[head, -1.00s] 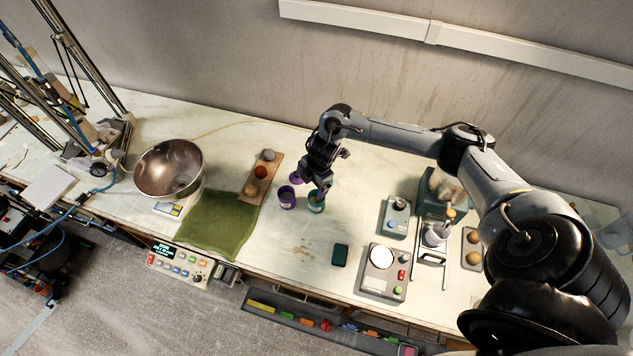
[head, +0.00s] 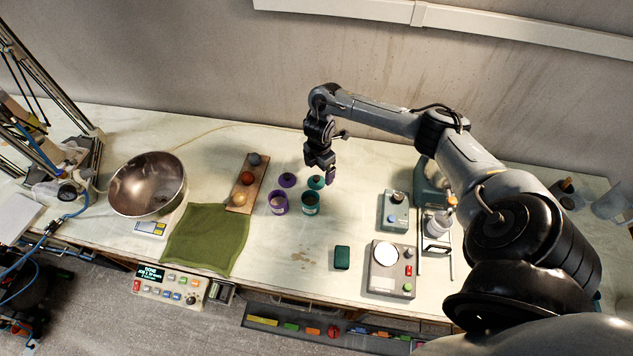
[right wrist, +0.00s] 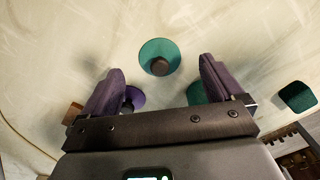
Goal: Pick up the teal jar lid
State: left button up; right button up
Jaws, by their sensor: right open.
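The teal jar lid (head: 316,182) lies on the table behind the teal jar (head: 311,204). In the right wrist view the lid (right wrist: 159,57) is a teal disc with a dark round knob, ahead of and between the two open fingers. My right gripper (head: 326,174) is open and empty, and it hangs above the table close to the lid; the exact height is hard to tell. The teal jar is partly hidden behind the right finger in the wrist view. My left gripper is not in view.
A purple lid (head: 287,180) and purple jar (head: 278,203) stand just left. A wooden board with balls (head: 243,185), a green cloth (head: 206,238) and a metal bowl (head: 147,186) are farther left. A dark green block (head: 342,257) lies in front. Devices (head: 393,210) stand to the right.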

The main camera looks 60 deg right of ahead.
aim_at(317, 177)
jog(key=shift+w+a+f, duration=0.1)
jog(key=shift+a+f, duration=0.05)
jog(key=shift+f, duration=0.9)
jog(key=shift+w+a+f, duration=0.1)
jog(key=shift+f, duration=0.95)
jog(key=c, duration=1.1)
